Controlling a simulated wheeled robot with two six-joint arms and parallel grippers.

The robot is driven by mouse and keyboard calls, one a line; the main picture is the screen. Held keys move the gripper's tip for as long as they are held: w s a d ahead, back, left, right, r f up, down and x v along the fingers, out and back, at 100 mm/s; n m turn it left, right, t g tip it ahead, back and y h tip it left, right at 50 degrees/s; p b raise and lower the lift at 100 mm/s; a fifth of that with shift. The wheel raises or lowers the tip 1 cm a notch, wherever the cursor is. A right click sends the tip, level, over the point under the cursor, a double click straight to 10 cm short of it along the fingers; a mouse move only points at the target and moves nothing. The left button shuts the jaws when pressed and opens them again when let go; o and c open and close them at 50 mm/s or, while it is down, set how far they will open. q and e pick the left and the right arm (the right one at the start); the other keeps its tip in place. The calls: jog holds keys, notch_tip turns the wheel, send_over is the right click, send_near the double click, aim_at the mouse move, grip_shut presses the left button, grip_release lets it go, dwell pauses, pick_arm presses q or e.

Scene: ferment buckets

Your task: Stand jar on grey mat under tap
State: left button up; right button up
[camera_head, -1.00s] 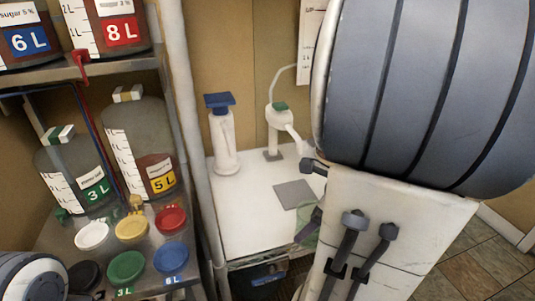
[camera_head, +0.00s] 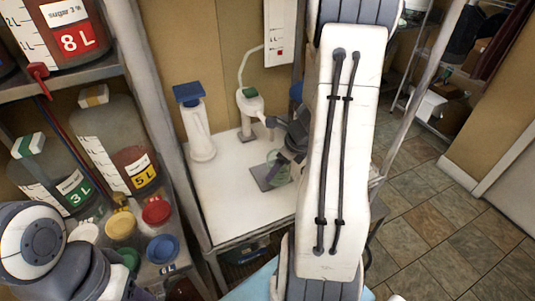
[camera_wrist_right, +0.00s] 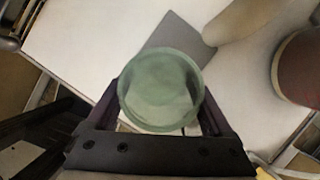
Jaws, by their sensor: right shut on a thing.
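The jar (camera_head: 272,156) is clear greenish glass. My right gripper (camera_head: 284,160) is shut on it and holds it over or at the grey mat (camera_head: 262,181), below the tap (camera_head: 252,103). I cannot tell whether its base touches the mat. In the right wrist view the jar's round green top (camera_wrist_right: 160,88) sits between my two dark fingers, and the mat (camera_wrist_right: 172,36) shows beyond it. The tap is white with a green top, its spout pointing right toward my gripper. My left arm shows at the lower left, but its gripper is out of view.
A white blue-topped dispenser (camera_head: 197,125) stands left of the tap on the white table (camera_head: 218,200). A shelf rack at left holds large jugs (camera_head: 118,148) and several coloured lids (camera_head: 156,211). The table's front left is clear.

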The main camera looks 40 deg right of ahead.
aim_at(272, 155)
jog(key=w, duration=0.2)
jog(key=w+d+p, duration=0.1)
jog(key=w, duration=0.1)
jog(key=shift+w+r, duration=0.15)
jog(key=shift+w, duration=0.1)
jog(key=f, duration=0.3)
jog(key=shift+w+d+f+b, duration=0.1)
jog(key=shift+w+f+b, duration=0.25)
jog(key=shift+f, duration=0.05)
pick_arm(q)
jog(key=shift+r, duration=0.55)
pick_arm(e)
jog(key=shift+f, duration=0.1)
jog(key=o, duration=1.3)
pick_arm(q)
notch_tip(272, 155, up, 3)
jog(key=p, duration=0.3)
jog(key=shift+f, duration=0.1)
pick_arm(e)
jog(key=v, duration=1.2)
